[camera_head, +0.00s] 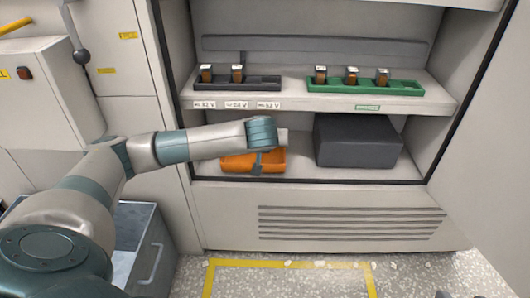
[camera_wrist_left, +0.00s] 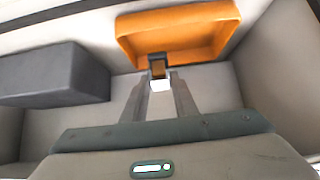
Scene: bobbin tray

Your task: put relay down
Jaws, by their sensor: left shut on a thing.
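My left gripper (camera_head: 258,164) reaches into the lower shelf bay of the cabinet, at the orange bin (camera_head: 238,162). In the left wrist view its fingers (camera_wrist_left: 159,88) are shut on a small relay (camera_wrist_left: 158,70) with a brown face, dark sides and a white end. The relay overlaps the near edge of the orange bin (camera_wrist_left: 178,18) in that view; I cannot tell if it touches the bin. In the head view the held relay is not clearly visible, and my wrist covers part of the bin.
A dark grey box (camera_head: 358,142) stands right of the bin. The shelf above (camera_head: 300,101) carries a dark rack (camera_head: 262,83) with two relays and a green rack (camera_head: 407,89) with three. The shelf edge runs just above my left wrist.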

